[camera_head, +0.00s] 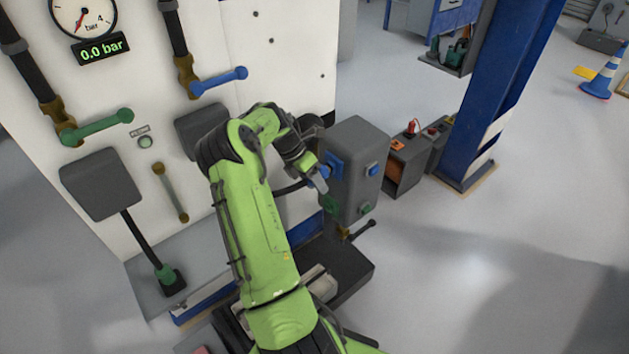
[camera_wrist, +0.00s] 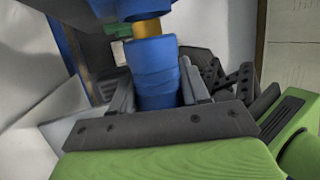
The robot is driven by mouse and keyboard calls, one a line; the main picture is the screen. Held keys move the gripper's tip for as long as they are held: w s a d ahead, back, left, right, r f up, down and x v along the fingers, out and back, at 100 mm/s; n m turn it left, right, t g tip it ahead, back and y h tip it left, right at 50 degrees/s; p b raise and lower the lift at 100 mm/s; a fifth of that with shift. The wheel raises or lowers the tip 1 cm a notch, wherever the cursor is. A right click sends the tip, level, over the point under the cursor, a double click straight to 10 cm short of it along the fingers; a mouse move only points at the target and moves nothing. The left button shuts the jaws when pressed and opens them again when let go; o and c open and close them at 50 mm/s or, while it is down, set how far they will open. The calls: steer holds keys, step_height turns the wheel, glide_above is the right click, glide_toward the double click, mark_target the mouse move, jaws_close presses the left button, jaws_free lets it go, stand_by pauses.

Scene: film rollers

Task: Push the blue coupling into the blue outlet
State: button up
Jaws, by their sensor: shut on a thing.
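My gripper (camera_head: 316,182) is at the left face of the grey box (camera_head: 352,150). In the wrist view my gripper (camera_wrist: 160,84) is shut on the blue coupling (camera_wrist: 153,68), with one finger on each side. A brass stub (camera_wrist: 147,28) shows right at the coupling's far end, in front of the blue plate (camera_wrist: 118,9) of the outlet. I cannot tell how deep the stub sits in the coupling. In the head view the blue outlet plate (camera_head: 335,162) is partly hidden by my gripper.
A green fitting (camera_head: 329,204) sits below the blue outlet. A dark hose (camera_head: 290,188) runs left from my gripper. The white panel (camera_head: 277,75) with a gauge reading 0.0 bar (camera_head: 102,49) and blue lever (camera_head: 220,80) stands left. Open floor lies right.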

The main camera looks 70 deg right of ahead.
steer(key=shift+s+d+p, duration=0.3)
steer(key=shift+d+p, duration=0.05)
steer(key=shift+d, duration=0.2)
steer(key=o, duration=1.2)
steer(key=shift+o, duration=0.2)
steer(key=p+v, duration=0.4)
steer(key=v, duration=1.1)
steer(key=shift+r, duration=0.4)
steer(key=shift+w, duration=0.15)
